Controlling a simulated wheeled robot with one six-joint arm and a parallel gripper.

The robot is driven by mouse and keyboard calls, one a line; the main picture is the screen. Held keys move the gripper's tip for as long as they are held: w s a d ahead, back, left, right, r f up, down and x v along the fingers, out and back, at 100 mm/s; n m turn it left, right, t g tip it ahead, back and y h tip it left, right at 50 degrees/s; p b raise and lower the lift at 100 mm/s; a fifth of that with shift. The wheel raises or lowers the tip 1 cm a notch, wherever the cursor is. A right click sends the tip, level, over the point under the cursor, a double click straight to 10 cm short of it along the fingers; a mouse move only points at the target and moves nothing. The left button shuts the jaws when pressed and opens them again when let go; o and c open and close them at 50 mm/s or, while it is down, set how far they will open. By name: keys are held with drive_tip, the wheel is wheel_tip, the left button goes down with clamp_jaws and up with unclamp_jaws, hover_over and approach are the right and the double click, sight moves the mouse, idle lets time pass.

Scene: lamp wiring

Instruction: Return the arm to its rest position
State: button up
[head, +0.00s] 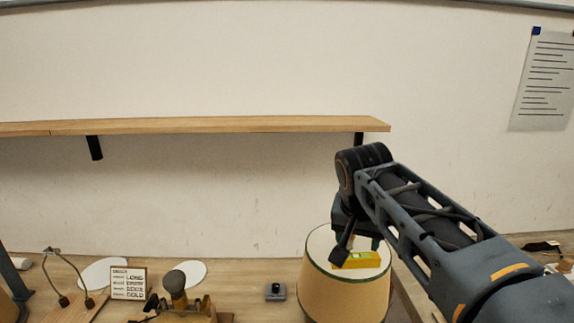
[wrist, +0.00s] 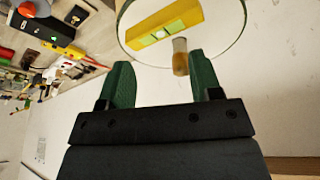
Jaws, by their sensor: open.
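My arm (head: 425,220) reaches in from the lower right in the head view, bent at the elbow, with its end pointing down over a lampshade (head: 335,290). My gripper (wrist: 160,88) is open in the wrist view, its two green fingers apart with nothing between them. In the head view the fingers are partly hidden behind the arm's end. A yellow spirit level (head: 358,260) lies on the pale round top of the lampshade, close to the gripper. The level also shows beyond the fingertips in the wrist view (wrist: 170,25).
A wooden shelf (head: 200,125) runs along the wall behind the arm. On the bench are a small sign (head: 129,283), white discs (head: 184,274), a dark switch-like box (head: 275,292) and a wooden-handled tool (head: 175,285). A paper sheet (head: 543,80) hangs at the right.

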drive_tip(key=s+f+n+y, duration=0.1)
drive_tip(key=s+f+n, duration=0.1)
drive_tip(key=s+f, duration=0.3)
drive_tip(key=s+d+f+n, duration=0.1)
drive_tip(key=s+f, duration=0.4)
drive_tip(key=f, duration=0.5)
drive_tip(key=shift+s+d+f+n+t+y, duration=0.2)
drive_tip(key=shift+n+t+y, duration=0.15)
drive_tip(key=shift+n, duration=0.45)
